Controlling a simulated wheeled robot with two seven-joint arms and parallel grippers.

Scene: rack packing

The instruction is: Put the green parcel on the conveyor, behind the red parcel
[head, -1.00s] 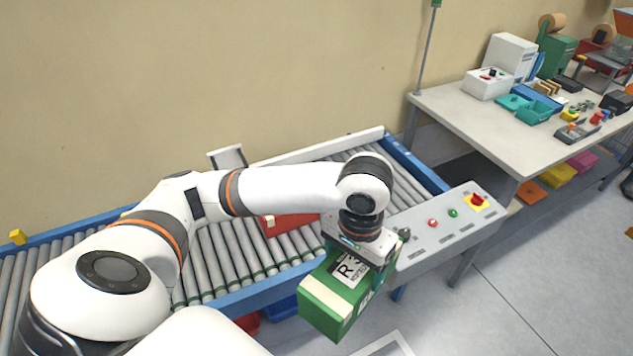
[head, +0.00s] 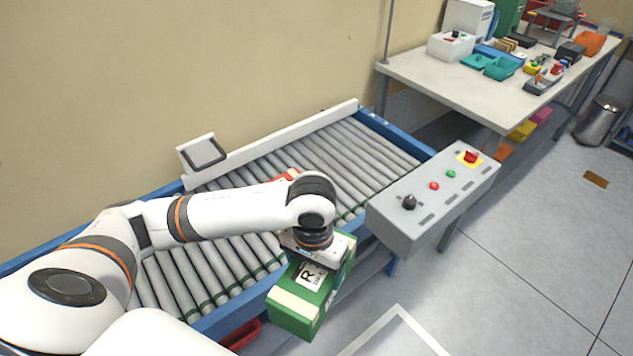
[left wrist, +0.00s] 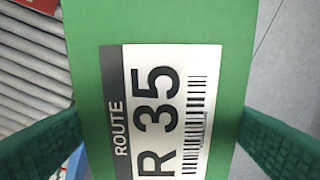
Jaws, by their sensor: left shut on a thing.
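The green parcel (head: 297,313) has a white label with a large R and cream tape. My left gripper (head: 315,262) is shut on it from above and holds it in front of the conveyor's near edge. In the left wrist view the green parcel (left wrist: 225,40) fills the middle between the two green fingers, with its "R 35" label facing the camera. The red parcel (head: 286,175) lies on the conveyor (head: 340,150), mostly hidden behind my left arm. A red corner of it also shows at the top left of the left wrist view (left wrist: 40,4). My right gripper is not in view.
A grey control box (head: 430,200) with buttons stands at the conveyor's near right side. A white guide rail (head: 290,140) runs along the far side. The rollers right of my arm are clear. A workbench (head: 450,85) stands at the back right.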

